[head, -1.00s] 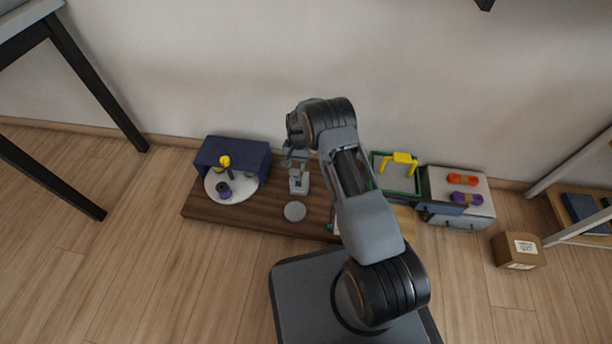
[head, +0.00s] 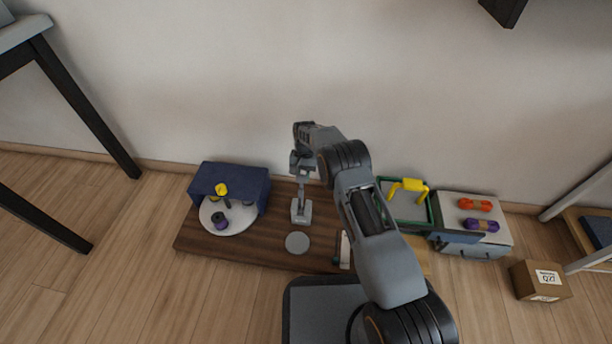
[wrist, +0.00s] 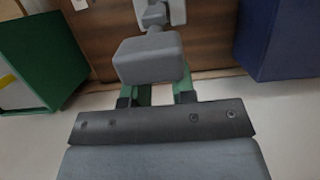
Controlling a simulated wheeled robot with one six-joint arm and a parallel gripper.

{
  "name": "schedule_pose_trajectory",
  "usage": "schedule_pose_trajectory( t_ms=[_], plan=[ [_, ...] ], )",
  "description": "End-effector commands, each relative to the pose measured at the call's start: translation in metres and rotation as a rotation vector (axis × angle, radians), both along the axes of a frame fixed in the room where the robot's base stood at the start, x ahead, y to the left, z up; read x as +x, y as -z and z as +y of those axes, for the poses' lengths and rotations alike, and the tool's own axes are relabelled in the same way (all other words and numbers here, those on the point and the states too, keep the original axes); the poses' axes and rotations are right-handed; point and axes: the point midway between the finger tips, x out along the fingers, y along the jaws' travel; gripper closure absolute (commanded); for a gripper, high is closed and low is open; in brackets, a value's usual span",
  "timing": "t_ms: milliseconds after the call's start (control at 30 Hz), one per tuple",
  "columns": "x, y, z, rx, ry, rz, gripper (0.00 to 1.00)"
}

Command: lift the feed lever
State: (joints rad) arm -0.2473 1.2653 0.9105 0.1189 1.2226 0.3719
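The feed lever (head: 302,190) looks like a grey stem on a small grey base (head: 301,211), standing on the dark wooden board. My gripper (head: 303,168) is above its upper end in the head view and small there. In the wrist view my gripper's two green fingers (wrist: 164,95) stand apart with a gap between them. A grey block (wrist: 150,57), likely the lever's handle, overlaps the fingertips, so their tips are hidden. I cannot tell whether the fingers touch it.
A navy box (head: 230,182) with a white disc (head: 240,215) stands left on the board (head: 260,251). A grey disc (head: 297,242) lies in front of the lever. A green frame with a yellow handle (head: 408,187) and a case with cord spools (head: 468,244) stand right.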

Motion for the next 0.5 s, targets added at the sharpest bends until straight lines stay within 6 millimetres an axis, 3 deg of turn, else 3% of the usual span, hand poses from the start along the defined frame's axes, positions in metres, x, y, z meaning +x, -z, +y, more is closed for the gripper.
schedule_pose_trajectory(
  t_ms=[67, 433, 500],
  plan=[
    [0.0000, -0.0006, 0.0001, 0.001, 0.000, 0.000, 0.68],
    [0.0007, -0.0016, -0.0014, 0.002, 0.004, 0.000, 0.33],
    [0.0010, -0.0017, -0.0019, 0.001, 0.006, 0.000, 0.32]
  ],
)
